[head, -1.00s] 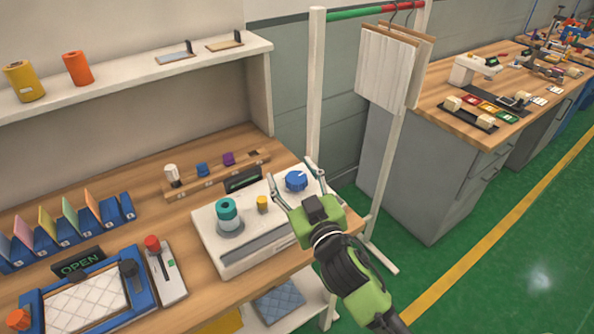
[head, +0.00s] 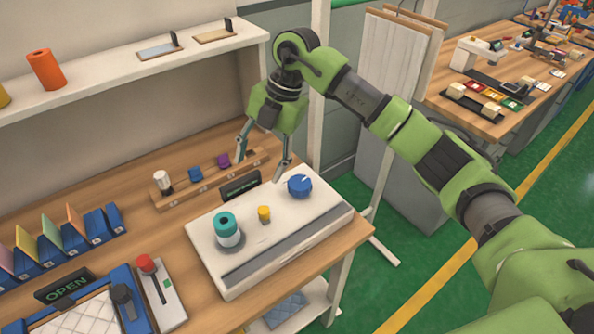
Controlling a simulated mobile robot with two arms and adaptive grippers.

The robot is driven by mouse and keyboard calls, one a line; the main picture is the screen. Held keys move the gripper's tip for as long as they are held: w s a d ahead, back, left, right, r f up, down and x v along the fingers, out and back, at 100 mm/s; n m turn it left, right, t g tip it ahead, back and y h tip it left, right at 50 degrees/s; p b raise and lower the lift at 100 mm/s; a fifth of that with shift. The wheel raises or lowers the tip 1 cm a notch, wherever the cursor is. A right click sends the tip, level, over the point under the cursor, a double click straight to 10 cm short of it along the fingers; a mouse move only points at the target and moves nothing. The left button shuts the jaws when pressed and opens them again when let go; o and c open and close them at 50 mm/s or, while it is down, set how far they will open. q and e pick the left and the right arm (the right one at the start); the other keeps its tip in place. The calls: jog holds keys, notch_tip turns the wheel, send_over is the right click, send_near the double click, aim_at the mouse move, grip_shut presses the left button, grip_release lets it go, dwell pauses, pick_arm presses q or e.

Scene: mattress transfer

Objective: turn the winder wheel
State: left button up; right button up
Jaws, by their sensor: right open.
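A white winder box (head: 250,265) lies on the wooden bench. On its top is a blue wheel (head: 300,186) with a light pointer mark, at the back right. A teal-topped spool (head: 227,230) and a small yellow knob (head: 264,214) stand to the left of it. My right gripper (head: 258,171) points down, open and empty, over the back edge of the box. Its right fingertip is just left of the blue wheel; I cannot tell its height exactly. My left gripper is not in view.
A dark display (head: 241,186) stands behind the box, close to my right fingers. A wooden rack (head: 172,199) with a white spool, a blue piece and a purple piece is beside it. A rack post (head: 321,120) and hanging boards stand right of the bench.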

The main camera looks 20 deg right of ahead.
aim_at(300, 182)
jog(key=w+d+r+m+h, duration=0.2)
jog(key=d+r+h, duration=0.15)
jog(key=d, duration=0.65)
notch_tip(300, 182, down, 12)
jog(key=p, duration=0.4)
jog(key=shift+s+a+f, duration=0.15)
jog(key=shift+f, duration=0.05)
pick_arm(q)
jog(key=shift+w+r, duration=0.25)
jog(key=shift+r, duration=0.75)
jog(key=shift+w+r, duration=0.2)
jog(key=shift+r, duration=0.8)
pick_arm(e)
jog(key=shift+f, duration=0.8)
jog(key=c, duration=1.1)
